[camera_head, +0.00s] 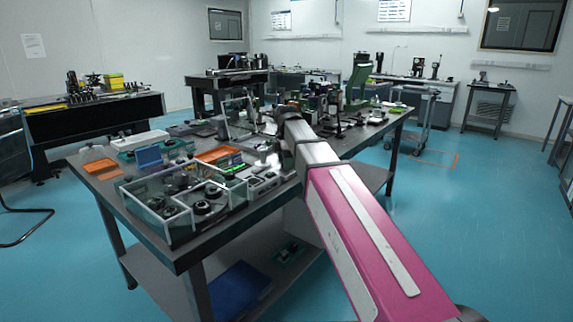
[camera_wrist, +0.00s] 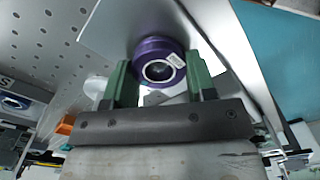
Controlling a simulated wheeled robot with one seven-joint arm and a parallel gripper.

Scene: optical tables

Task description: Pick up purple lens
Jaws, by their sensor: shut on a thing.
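The purple lens (camera_wrist: 152,47) shows in the wrist view as a short purple cylinder with a light ring around a dark centre and a small white label. My gripper (camera_wrist: 158,75) is shut on it, with one green finger on each side. A flat grey panel lies behind the lens in that view; I cannot tell whether the lens touches it. In the head view my pink and grey arm reaches over the table, and the gripper and the lens cannot be made out there.
The optical table (camera_head: 200,250) is crowded. A clear-walled compartment box (camera_head: 185,232) with dark round parts stands at its near corner. Orange trays (camera_head: 217,154) and a blue panel (camera_head: 148,157) lie behind it. Open blue floor (camera_head: 480,220) is at the right.

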